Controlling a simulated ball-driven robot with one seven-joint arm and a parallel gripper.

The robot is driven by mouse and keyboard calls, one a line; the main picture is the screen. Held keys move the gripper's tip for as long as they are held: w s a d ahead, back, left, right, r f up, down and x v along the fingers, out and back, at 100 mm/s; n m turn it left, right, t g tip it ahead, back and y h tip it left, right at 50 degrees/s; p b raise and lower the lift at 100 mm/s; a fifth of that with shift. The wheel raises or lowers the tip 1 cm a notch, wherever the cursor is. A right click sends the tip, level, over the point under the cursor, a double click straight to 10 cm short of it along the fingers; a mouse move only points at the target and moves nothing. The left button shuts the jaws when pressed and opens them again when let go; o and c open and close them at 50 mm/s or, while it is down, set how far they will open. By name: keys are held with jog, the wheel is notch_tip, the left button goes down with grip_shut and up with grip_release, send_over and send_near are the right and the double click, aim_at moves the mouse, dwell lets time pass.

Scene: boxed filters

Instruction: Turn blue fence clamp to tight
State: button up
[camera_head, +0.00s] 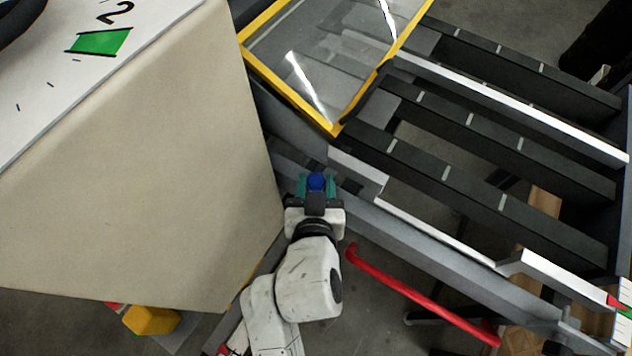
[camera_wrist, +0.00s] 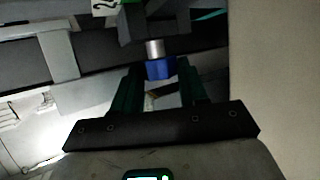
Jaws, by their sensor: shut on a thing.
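The blue fence clamp (camera_head: 316,181) is a small blue knob at the near edge of the machine, in the middle of the head view. In the wrist view the blue clamp (camera_wrist: 160,69) has a silver cylinder on its far side. My gripper (camera_head: 317,186) has one teal finger on each side of the clamp and is shut on it. In the wrist view my gripper (camera_wrist: 158,84) shows dark teal fingers flanking the blue part. The exact contact faces are hidden. I cannot tell how tight the clamp is.
A large beige box (camera_head: 140,150) stands close on the left, with a dial marked 2 and a green patch (camera_head: 100,42) above it. A yellow-framed clear guard (camera_head: 318,70) lies beyond the clamp. Dark slats (camera_head: 480,165) and a red bar (camera_head: 420,297) are on the right.

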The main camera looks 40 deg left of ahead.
jog(key=shift+f+m+t+h+b, duration=0.15)
jog(key=shift+m+t+h+b, duration=0.3)
jog(key=shift+b, duration=0.25)
jog(key=shift+a+m+t+h+b, duration=0.15)
jog(key=shift+m+t+h+b, duration=0.1)
jog(key=shift+m+h+b, duration=0.25)
jog(key=shift+s+a+r+m+t+h+b, duration=0.1)
jog(key=shift+m+t+h+b, duration=0.25)
jog(key=shift+m+h, duration=0.3)
jog(key=shift+s+a+r+m+t+h+b, duration=0.1)
jog(key=shift+m+t+h+b, duration=0.1)
jog(key=shift+m+t+h, duration=0.3)
jog(key=shift+m+h, duration=0.9)
jog(key=shift+h, duration=0.1)
jog(key=o, duration=1)
